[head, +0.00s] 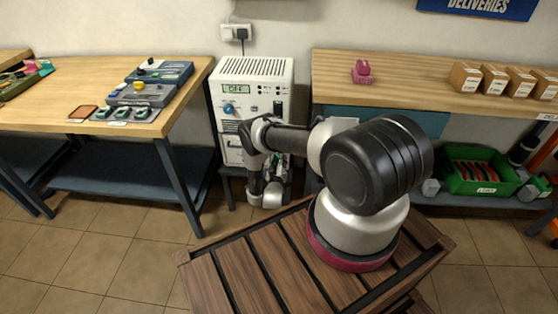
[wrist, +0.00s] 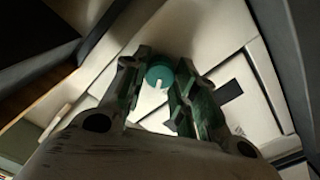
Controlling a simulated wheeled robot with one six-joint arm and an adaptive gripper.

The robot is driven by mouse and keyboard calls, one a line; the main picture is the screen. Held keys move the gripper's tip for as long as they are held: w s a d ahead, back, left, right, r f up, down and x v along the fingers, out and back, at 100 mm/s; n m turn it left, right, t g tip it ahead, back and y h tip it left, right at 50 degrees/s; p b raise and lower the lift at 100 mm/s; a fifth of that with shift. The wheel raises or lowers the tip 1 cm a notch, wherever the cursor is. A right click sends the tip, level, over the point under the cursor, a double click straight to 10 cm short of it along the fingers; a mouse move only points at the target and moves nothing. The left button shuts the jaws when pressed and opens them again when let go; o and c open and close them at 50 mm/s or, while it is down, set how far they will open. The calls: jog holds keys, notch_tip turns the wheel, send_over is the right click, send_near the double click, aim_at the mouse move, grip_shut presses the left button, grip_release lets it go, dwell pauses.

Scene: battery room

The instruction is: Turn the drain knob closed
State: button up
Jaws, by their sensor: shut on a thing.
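The white cabinet unit (head: 254,85) stands against the wall between the two benches. A teal round knob (wrist: 159,75) with a pale pointer mark sits on a pale panel in the wrist view. My gripper (wrist: 161,80) reaches to it, with one finger on each side, and is shut on it. In the head view my gripper (head: 272,163) is low in front of the unit, and my wrist hides the knob there. The knob's label is not readable.
The unit also has a blue knob (head: 229,108) and a small display (head: 236,89) higher up. The left bench (head: 60,100) and the right bench (head: 410,80) flank it closely. A green crate (head: 480,182) is on the right lower shelf.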

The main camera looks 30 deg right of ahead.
jog(key=shift+n, duration=0.9)
jog(key=o, duration=1)
jog(key=shift+a, duration=0.1)
jog(key=v, duration=1.2)
